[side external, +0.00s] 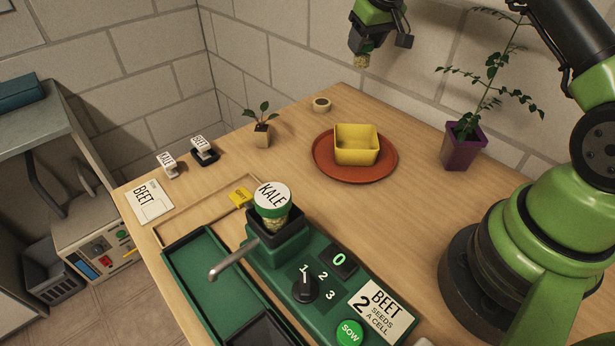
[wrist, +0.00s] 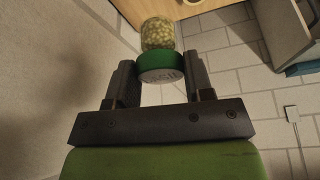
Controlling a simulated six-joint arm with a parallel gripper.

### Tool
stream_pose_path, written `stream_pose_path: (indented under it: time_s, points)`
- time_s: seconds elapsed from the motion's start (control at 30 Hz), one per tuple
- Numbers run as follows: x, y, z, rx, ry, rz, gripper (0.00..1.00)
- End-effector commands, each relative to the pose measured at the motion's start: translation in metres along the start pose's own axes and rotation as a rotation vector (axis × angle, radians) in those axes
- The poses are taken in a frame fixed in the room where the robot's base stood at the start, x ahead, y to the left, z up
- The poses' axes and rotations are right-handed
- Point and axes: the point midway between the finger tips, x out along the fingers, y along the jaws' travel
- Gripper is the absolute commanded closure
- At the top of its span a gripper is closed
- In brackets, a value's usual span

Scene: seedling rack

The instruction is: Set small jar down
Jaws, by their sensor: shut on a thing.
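The small jar (wrist: 158,36) has a green lid and pale seeds inside. My gripper (wrist: 160,66) is shut on it at the lid, one finger on each side, in the wrist view. Lettering on the white lid top is too dim to read surely. In the side view, the jar (side external: 361,61) hangs under my gripper (side external: 361,48), high in front of the back wall and well clear of the table (side external: 420,205). Its lid is mostly hidden there by the fingers.
A KALE jar (side external: 273,200) sits upside-up on the green seeder (side external: 275,255). A yellow square bowl (side external: 356,146) stands on a red saucer (side external: 325,165). A purple-potted plant (side external: 461,148), a small seedling (side external: 262,135) and a tape roll (side external: 321,104) stand around. Bare wood lies between them.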

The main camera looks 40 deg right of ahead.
Motion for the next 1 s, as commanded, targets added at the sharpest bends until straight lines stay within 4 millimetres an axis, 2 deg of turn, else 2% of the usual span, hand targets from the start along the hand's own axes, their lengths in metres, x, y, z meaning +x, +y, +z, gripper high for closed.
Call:
stream_pose_path:
  time_s: [0.03, 0.17, 0.3, 0.5, 0.6, 0.67, 0.73, 1.0]
  points:
    - [-0.012, -0.009, 0.003, -0.017, 0.002, -0.009, 0.78]
    - [-0.036, -0.030, 0.019, -0.059, 0.004, -0.028, 0.78]
    - [-0.061, -0.051, 0.043, -0.099, 0.005, -0.045, 0.78]
    - [-0.086, -0.076, 0.082, -0.149, 0.005, -0.065, 0.78]
    - [-0.091, -0.091, 0.101, -0.173, 0.003, -0.078, 0.78]
    - [-0.090, -0.104, 0.113, -0.193, 0.001, -0.088, 0.78]
    - [-0.082, -0.128, 0.127, -0.225, -0.004, -0.108, 0.78]
    - [-0.032, -0.210, 0.165, -0.313, -0.013, -0.149, 0.78]
